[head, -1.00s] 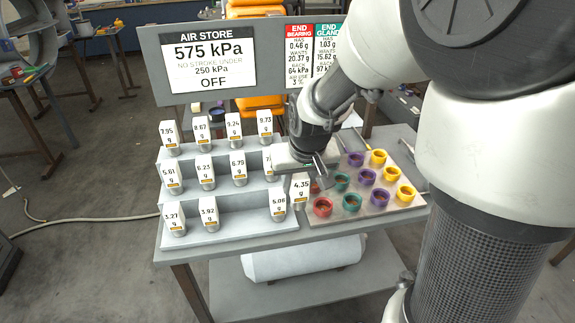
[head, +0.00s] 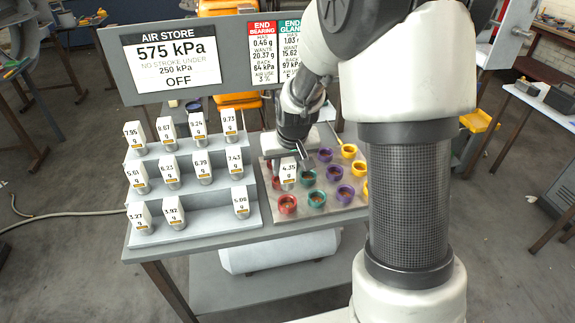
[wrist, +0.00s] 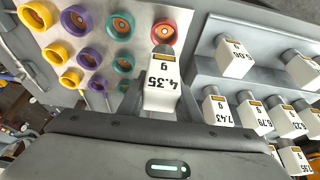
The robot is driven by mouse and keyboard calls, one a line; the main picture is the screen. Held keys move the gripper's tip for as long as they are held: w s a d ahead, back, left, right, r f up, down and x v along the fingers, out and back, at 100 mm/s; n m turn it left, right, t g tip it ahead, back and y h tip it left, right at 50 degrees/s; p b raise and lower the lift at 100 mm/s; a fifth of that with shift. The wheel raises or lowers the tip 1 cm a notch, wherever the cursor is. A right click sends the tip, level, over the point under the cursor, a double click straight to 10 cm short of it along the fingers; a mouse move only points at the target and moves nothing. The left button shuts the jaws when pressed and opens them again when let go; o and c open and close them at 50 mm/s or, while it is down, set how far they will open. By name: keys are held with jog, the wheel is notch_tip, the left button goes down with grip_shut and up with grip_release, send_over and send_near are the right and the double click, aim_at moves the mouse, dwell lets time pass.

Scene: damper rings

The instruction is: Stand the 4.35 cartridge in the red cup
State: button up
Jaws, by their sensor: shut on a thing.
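The 4.35 cartridge (head: 288,172) is a white block with a black label and a grey metal nub at its lower end. My gripper (head: 290,157) is shut on it and holds it upright over the left part of the cup tray. In the wrist view the cartridge (wrist: 162,82) shows large, with its nub close to the rim of a red cup (wrist: 163,33). The front red cup (head: 287,204) appears just below and in front of the cartridge in the head view. Another red cup (head: 275,184) is partly hidden behind the cartridge. The nub's height above the tray is hard to tell.
The tray (head: 335,212) also holds teal (head: 316,201), purple (head: 345,194) and yellow (head: 348,151) cups. A stepped grey rack (head: 205,228) with several labelled cartridges stands on the left. A sign board (head: 109,60) rises behind. My arm hides the tray's right side.

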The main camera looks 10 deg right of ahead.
aim_at(286, 179)
notch_tip(286, 179, down, 5)
jog(key=b, duration=0.4)
jog(key=shift+r, duration=0.15)
dwell(0.4)
